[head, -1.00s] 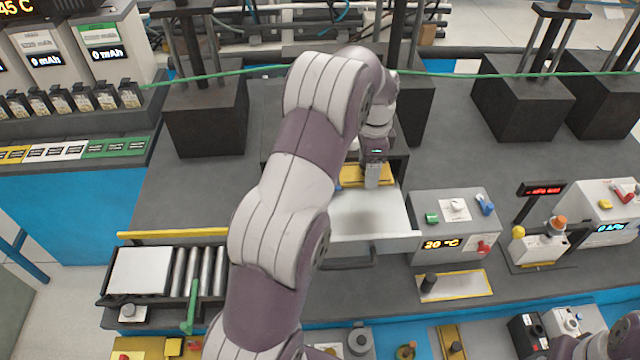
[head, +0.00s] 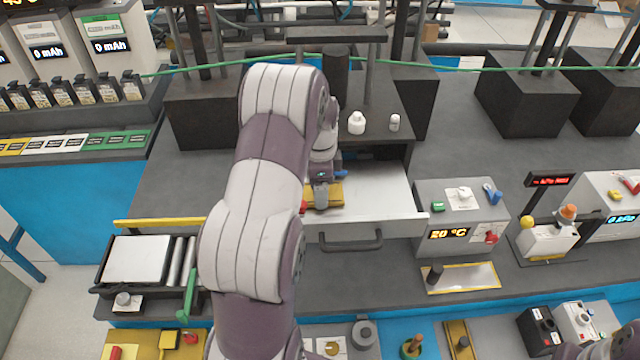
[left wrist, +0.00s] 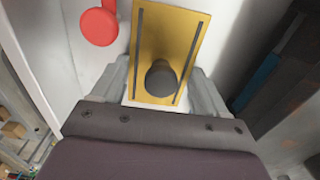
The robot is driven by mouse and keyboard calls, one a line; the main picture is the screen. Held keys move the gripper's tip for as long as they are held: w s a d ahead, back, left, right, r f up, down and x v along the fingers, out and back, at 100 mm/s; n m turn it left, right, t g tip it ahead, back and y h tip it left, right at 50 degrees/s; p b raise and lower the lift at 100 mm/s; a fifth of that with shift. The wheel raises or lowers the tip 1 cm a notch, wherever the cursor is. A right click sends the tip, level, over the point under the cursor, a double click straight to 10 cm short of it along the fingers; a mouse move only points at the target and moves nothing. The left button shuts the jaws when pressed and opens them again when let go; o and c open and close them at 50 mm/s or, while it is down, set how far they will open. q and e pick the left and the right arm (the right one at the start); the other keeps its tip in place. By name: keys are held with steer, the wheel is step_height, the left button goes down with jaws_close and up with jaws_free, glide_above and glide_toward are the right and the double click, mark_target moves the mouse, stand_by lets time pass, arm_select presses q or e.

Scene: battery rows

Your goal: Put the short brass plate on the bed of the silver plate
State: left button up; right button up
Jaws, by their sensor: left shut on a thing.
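A brass plate (head: 335,196) with a dark knob (left wrist: 160,78) and two dark lines is at the front left of the open silver drawer (head: 385,195). My left gripper (head: 321,197) is shut on the knob, with one finger on each side in the left wrist view (left wrist: 160,88). I cannot tell whether the plate touches the drawer floor. A silver plate (head: 475,278) with a dark knob lies in a yellow-edged place on the counter, right of the drawer. My right gripper is not in view; part of my right arm shows at the bottom right.
A red round piece (left wrist: 98,26) is beside the brass plate. The drawer handle (head: 350,242) sticks out in front. A control box (head: 462,215) reading 20 °C stands right of the drawer. Another knobbed brass plate (head: 458,330) is at the front. White bottles (head: 357,123) stand above the drawer.

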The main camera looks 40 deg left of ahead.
arm_select(q)
steer(key=shift+w+a+f, duration=0.1)
steer(key=shift+f, duration=0.05)
steer(key=o, duration=1.3)
steer(key=shift+w+f, duration=0.15)
steer(key=shift+w, duration=0.05)
steer(key=shift+o, duration=0.2)
steer(key=shift+s, duration=0.1)
